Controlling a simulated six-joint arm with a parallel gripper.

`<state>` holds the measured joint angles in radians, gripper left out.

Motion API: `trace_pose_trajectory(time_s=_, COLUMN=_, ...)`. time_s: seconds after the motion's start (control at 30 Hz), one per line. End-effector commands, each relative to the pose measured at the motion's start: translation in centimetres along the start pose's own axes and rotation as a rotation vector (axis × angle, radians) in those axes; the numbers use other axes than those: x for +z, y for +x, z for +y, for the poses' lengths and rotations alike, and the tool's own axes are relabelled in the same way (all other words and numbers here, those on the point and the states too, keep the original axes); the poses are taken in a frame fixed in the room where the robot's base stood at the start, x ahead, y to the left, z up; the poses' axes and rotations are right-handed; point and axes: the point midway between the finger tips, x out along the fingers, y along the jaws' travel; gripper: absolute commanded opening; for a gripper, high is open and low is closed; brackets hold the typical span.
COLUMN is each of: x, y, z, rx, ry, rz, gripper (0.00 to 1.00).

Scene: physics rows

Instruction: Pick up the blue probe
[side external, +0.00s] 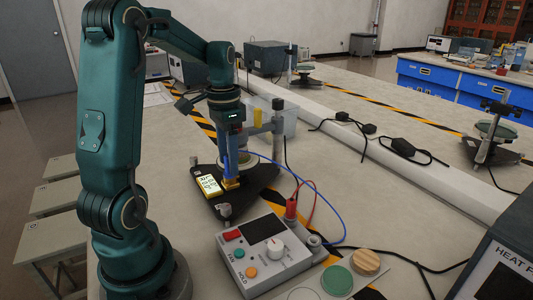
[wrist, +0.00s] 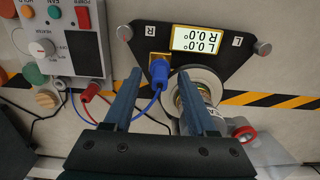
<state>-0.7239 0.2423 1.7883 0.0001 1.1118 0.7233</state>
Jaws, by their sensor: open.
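A blue cable runs from the probe toward the grey control box (wrist: 75,40). My gripper (wrist: 159,76) is open, with one fingertip on each side of the probe. A gap shows on both sides in the wrist view.
A round metal-and-white stand part (wrist: 197,88) sits close beside the right finger. The control box (side external: 265,255) with a red plug (side external: 291,208) stands in front. Green and wooden discs (side external: 338,280) lie near it. Blue and red cables loop over the table.

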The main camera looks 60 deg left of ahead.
Motion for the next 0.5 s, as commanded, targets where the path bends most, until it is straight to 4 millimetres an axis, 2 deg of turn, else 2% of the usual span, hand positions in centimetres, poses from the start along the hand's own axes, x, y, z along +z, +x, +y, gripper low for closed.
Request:
trace_pose_trajectory(time_s=0.1, x=0.03, y=0.63, z=0.05, rx=0.001, ry=0.000, rz=-0.001, gripper=0.57)
trace_pose_trajectory(time_s=0.33, x=0.01, y=0.68, z=0.04, rx=0.000, ry=0.001, rz=0.000, gripper=0.57)
trace_pose_trajectory(time_s=0.37, x=0.01, y=0.68, z=0.04, rx=0.000, ry=0.000, rz=0.000, gripper=0.49)
trace_pose_trajectory(time_s=0.4, x=0.01, y=0.67, z=0.04, rx=0.000, ry=0.000, rz=0.000, gripper=0.34)
trace_pose_trajectory(time_s=0.5, x=0.00, y=0.67, z=0.04, rx=0.000, ry=0.000, rz=0.000, gripper=0.00)
